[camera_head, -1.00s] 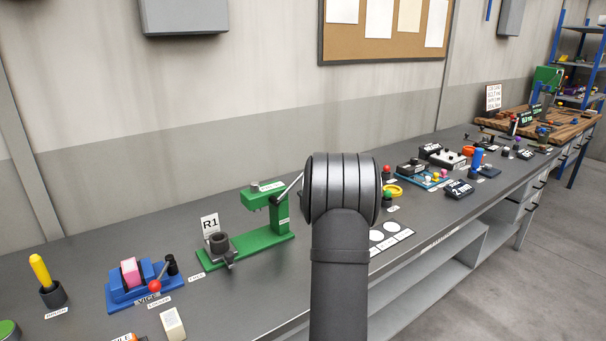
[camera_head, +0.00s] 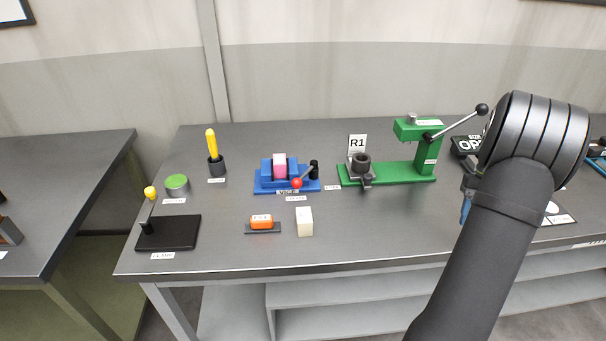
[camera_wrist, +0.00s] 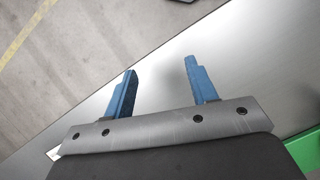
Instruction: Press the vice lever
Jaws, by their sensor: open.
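The blue vice (camera_head: 265,182) stands near the middle of the bench in the head view, with a pink block (camera_head: 280,166) between its jaws. Its lever (camera_head: 306,173) slants at its right side and ends in a red ball (camera_head: 297,183). A black-topped post (camera_head: 314,168) stands beside it. My gripper (camera_head: 466,203) is far to the right of the vice, mostly hidden behind my arm. In the wrist view my gripper (camera_wrist: 160,88) shows two blue fingers apart, with nothing between them but bench top.
A green press (camera_head: 388,174) with a long handle stands between the vice and my arm. A white block (camera_head: 304,222) and an orange piece (camera_head: 262,221) lie in front of the vice. A yellow-handled brush (camera_head: 213,150) and a black clamp base (camera_head: 168,233) are to the left.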

